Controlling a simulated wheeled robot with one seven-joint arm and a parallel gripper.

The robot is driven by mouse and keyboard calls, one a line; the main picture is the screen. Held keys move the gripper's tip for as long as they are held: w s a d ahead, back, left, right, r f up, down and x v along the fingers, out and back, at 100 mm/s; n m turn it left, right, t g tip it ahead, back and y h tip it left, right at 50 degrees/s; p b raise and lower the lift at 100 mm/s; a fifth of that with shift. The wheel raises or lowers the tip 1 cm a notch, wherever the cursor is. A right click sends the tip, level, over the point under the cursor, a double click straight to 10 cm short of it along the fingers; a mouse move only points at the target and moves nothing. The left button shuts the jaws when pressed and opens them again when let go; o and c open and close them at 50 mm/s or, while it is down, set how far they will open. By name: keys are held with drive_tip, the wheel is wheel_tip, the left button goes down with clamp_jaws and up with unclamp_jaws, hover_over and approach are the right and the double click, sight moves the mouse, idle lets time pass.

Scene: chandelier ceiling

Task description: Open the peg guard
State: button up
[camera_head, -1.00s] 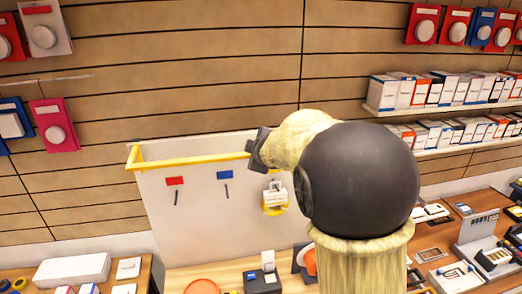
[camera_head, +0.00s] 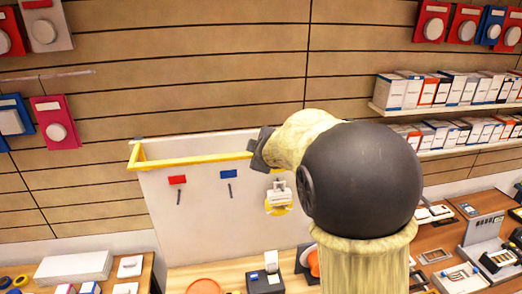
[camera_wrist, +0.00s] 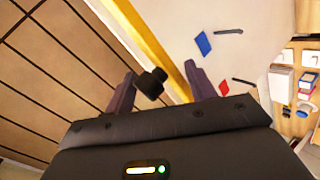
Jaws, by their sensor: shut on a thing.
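The peg guard (camera_head: 195,161) is a yellow bar frame along the top of a white panel (camera_head: 205,222). Its left end stands out from the panel in the head view. My gripper (camera_head: 261,149) is at the right end of this bar, shut on it. In the wrist view, the yellow bar (camera_wrist: 150,45) runs diagonally between the two purple fingers of my gripper (camera_wrist: 160,70). A black knob (camera_wrist: 152,84) sits beside the bar between the fingers. My arm hides the panel's right edge, and the exact contact is hard to see.
A red label (camera_head: 177,180), a blue label (camera_head: 228,174) and a white item on a yellow disc (camera_head: 278,197) hang on the panel. A counter with an orange disc (camera_head: 203,286) lies below. Shelves of boxes (camera_head: 437,92) stand at the right.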

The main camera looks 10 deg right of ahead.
drive_tip(key=shift+s+r, duration=0.1)
drive_tip(key=shift+r, duration=0.15)
drive_tip(key=b+v, duration=0.4)
drive_tip(key=v, duration=1.3)
drive_tip(key=shift+f, duration=0.2)
drive_tip(key=shift+f, duration=0.15)
drive_tip(key=s+d+f+m+g+b, duration=0.1)
drive_tip(key=s+f+m+g+b, duration=0.15)
drive_tip(key=f, duration=0.95)
drive_tip(key=s+d+f+m+g+b, duration=0.2)
drive_tip(key=f+m+b, duration=0.2)
drive_tip(key=f, duration=0.7)
drive_tip(key=s+d+f+m+g+b, duration=0.1)
drive_tip(key=s+f+m, duration=0.3)
drive_tip(key=f, duration=0.5)
drive_tip(key=s+d+f+m+g+b, duration=0.1)
drive_tip(key=s+f+m+g+b, duration=0.2)
drive_tip(key=s+f, duration=0.4)
wheel_tip(320, 180, down, 3)
drive_tip(key=shift+r+m+g+h+b, duration=0.1)
drive_tip(key=shift+m+g+h+b, duration=0.25)
drive_tip(key=shift+g+b, duration=0.15)
drive_tip(key=shift+w, duration=0.1)
